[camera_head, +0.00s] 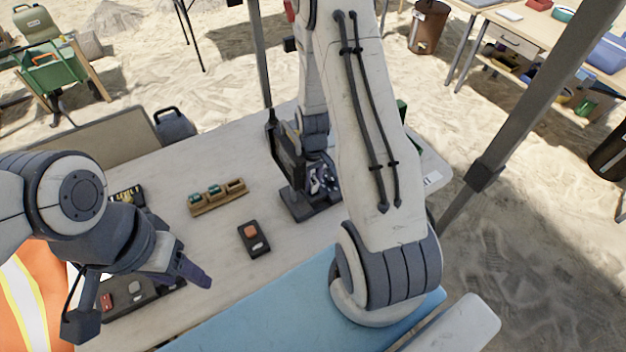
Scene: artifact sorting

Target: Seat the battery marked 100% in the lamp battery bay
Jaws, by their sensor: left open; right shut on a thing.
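A wooden rack (205,210) on the table has green batteries (196,198) in it, and its right slot looks empty. Their charge marks are too small to read. A dark upright device, apparently the lamp (286,165), stands right of the rack on a flat base. My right gripper (322,180) is at this device, partly hidden by my own arm. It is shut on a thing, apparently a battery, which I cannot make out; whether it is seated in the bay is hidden. My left gripper (140,296) is open at the left, above a dark tray (150,298).
A dark box with yellow lettering (127,195) sits behind my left wrist. A blue mat (265,312) covers the front.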

